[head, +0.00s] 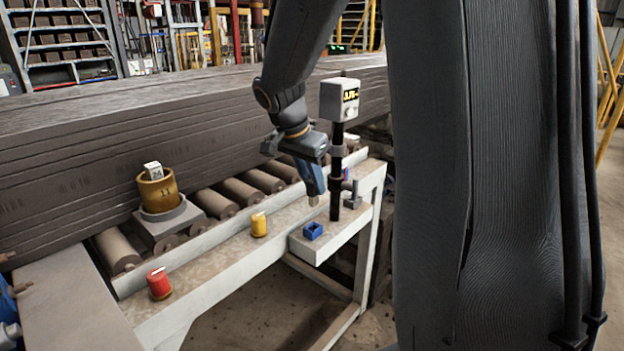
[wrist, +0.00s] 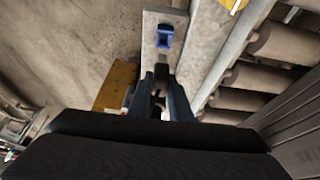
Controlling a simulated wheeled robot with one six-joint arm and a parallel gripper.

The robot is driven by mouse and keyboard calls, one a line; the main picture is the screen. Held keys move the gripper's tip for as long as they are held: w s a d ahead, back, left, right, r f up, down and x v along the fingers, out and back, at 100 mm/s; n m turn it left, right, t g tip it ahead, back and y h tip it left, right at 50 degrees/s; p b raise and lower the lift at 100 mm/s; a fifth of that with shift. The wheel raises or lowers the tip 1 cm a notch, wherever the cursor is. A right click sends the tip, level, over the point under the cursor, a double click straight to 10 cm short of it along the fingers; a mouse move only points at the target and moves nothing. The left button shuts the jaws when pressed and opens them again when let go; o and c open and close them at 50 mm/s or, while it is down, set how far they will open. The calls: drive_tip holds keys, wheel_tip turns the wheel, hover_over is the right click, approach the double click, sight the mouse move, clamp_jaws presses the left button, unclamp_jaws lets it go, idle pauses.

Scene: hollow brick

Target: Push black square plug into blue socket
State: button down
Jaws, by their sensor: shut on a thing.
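The blue socket (head: 313,231) is a small square open-topped block on a pale ledge at the right end of the bench. It also shows in the wrist view (wrist: 164,37), ahead of the fingers. My gripper (head: 313,199) points down, above and slightly behind the socket, apart from it. In the wrist view my gripper (wrist: 159,82) is shut on a small dark piece, the black square plug (wrist: 158,98). The plug is mostly hidden between the fingers, and its lower end cannot be made out.
A black post (head: 338,175) with a grey display box (head: 339,99) stands close beside my gripper. A yellow knob (head: 259,225) and a red knob (head: 158,283) sit along the bench rail. A brass cup (head: 158,190) stands by the rollers (head: 241,191). Stacked dark boards lie behind.

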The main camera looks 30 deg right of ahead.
sight(310, 197)
drive_tip(key=shift+a+f+b, duration=0.1)
drive_tip(key=shift+f+b, duration=1.4)
drive_tip(key=shift+f, duration=1.15)
drive_tip(key=shift+r, duration=0.2)
drive_tip(key=shift+a+f+b, duration=0.1)
drive_tip(key=shift+f+b, duration=0.25)
drive_tip(key=shift+f, duration=0.05)
drive_tip(key=shift+f+b, duration=1.35)
drive_tip(key=shift+f, duration=0.05)
drive_tip(key=c, duration=1.5)
unclamp_jaws()
drive_tip(key=shift+c, duration=0.2)
drive_tip(key=shift+r, duration=0.1)
drive_tip(key=b+v, duration=0.1)
drive_tip(key=v, duration=0.6)
drive_tip(key=shift+r, duration=0.3)
